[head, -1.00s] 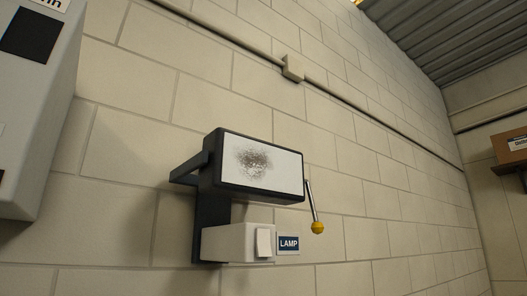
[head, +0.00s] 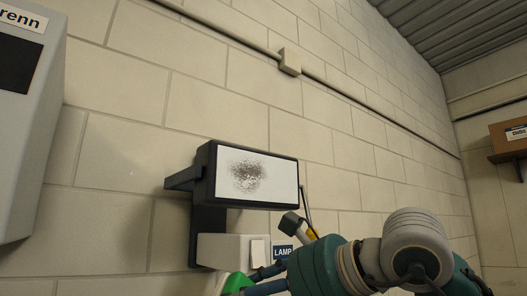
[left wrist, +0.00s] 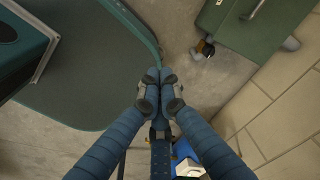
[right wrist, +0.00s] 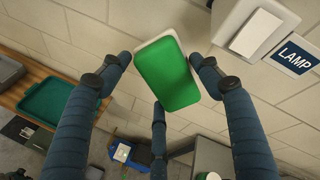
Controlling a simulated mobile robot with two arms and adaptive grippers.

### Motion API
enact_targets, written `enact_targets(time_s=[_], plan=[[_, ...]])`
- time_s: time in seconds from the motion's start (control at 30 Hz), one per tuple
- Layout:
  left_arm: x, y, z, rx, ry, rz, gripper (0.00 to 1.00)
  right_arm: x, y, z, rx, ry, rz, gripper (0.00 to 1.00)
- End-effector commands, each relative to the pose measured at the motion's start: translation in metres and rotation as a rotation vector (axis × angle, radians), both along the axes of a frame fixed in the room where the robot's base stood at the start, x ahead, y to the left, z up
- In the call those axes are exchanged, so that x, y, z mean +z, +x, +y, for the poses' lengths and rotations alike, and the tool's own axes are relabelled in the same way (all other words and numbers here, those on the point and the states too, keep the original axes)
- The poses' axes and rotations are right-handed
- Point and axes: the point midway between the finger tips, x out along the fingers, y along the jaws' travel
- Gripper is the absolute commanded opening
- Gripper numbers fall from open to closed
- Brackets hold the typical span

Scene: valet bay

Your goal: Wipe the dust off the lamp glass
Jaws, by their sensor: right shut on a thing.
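The lamp (head: 206,181) is mounted on the block wall, with a dark housing around a pale glass (head: 280,182). A grey-brown dust patch (head: 247,176) covers the glass left of its middle. My right gripper (right wrist: 162,62) is shut on a green pad with a white layer behind it (right wrist: 170,78). The pad's green edge (head: 238,283) shows at the bottom of the head view, below the lamp and apart from the glass. My left gripper (left wrist: 159,84) is shut and empty above the floor, outside the head view.
The lamp's light box (head: 226,249) and LAMP sign (head: 283,254) sit below it. A grey cabinet (head: 28,120) stands at left. A green cart (left wrist: 242,35) is near my left gripper.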

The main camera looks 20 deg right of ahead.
Motion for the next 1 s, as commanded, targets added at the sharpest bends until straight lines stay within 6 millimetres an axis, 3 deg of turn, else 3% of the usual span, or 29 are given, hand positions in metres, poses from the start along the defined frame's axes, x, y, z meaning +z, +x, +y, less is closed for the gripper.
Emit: enact_targets(time_s=[0.03,0.2,0.4,0.5,0.67,1.0], plan=[[0.007,-0.009,0.0,0.0,0.0,0.011,0.0,0.034,-0.005,0.002,-0.038,0.023,-0.052,0.42],[0.016,-0.024,0.002,0.001,0.003,0.033,0.0,0.118,-0.021,0.0,-0.143,0.098,-0.185,0.42],[0.025,-0.023,0.002,0.001,0.003,0.032,0.0,0.188,-0.042,-0.006,-0.181,0.148,-0.283,0.42],[0.027,-0.02,0.002,0.001,0.003,0.028,0.0,0.207,-0.049,-0.007,-0.181,0.161,-0.305,0.42],[0.029,-0.012,0.001,0.002,0.001,0.016,0.0,0.218,-0.052,-0.007,-0.18,0.168,-0.319,0.42],[0.04,-0.009,0.001,0.002,0.001,0.011,0.0,0.218,-0.023,0.004,-0.179,0.166,-0.316,0.42]])
